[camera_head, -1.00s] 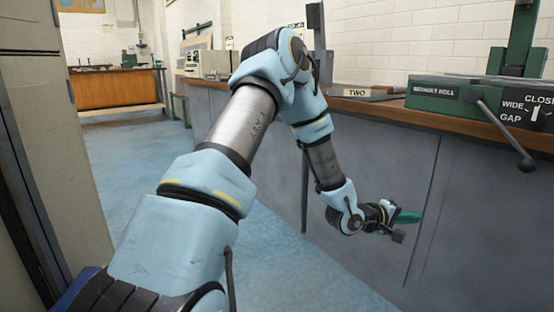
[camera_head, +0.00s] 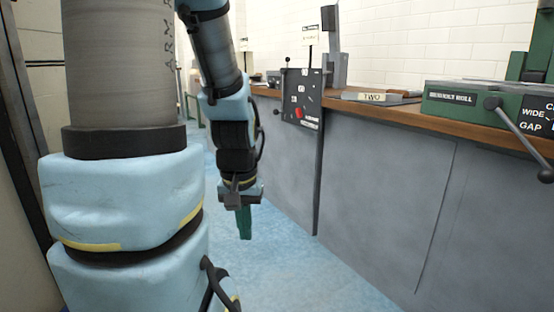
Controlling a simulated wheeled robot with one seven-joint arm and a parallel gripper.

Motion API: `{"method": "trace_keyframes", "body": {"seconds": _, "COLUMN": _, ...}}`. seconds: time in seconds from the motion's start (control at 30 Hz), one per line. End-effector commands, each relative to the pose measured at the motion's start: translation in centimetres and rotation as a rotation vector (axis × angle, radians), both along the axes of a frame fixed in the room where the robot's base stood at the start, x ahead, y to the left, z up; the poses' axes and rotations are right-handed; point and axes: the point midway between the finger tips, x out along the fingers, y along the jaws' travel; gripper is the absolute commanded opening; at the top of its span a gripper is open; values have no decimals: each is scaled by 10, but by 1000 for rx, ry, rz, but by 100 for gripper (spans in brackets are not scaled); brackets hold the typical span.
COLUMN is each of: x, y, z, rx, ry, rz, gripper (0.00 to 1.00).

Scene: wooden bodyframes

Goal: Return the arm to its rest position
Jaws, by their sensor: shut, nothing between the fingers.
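My arm rises large at the left of the head view, and its upper part runs out of the top of the picture. The forearm comes back down near the middle. My gripper (camera_head: 244,222) hangs at its end, pointing down, with green fingers close together and nothing between them. It is over the blue floor (camera_head: 268,272), left of the grey counter front, and looks apart from it.
The grey counter (camera_head: 385,185) with a wooden top runs along the right. Floor is open between.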

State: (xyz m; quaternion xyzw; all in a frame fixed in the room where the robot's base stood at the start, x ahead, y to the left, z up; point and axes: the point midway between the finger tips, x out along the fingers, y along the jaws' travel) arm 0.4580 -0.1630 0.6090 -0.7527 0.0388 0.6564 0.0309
Motion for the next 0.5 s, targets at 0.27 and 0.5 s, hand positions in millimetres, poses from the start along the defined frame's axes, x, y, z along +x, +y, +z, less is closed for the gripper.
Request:
{"method": "trace_keyframes", "body": {"seconds": 0.27, "x": 1, "y": 0, "z": 71, "rx": 1, "ry": -1, "rz": -1, "gripper": 0}}
{"method": "trace_keyframes", "body": {"seconds": 0.5, "x": 1, "y": -1, "z": 146, "rx": 1, "ry": -2, "rz": -1, "gripper": 0}}
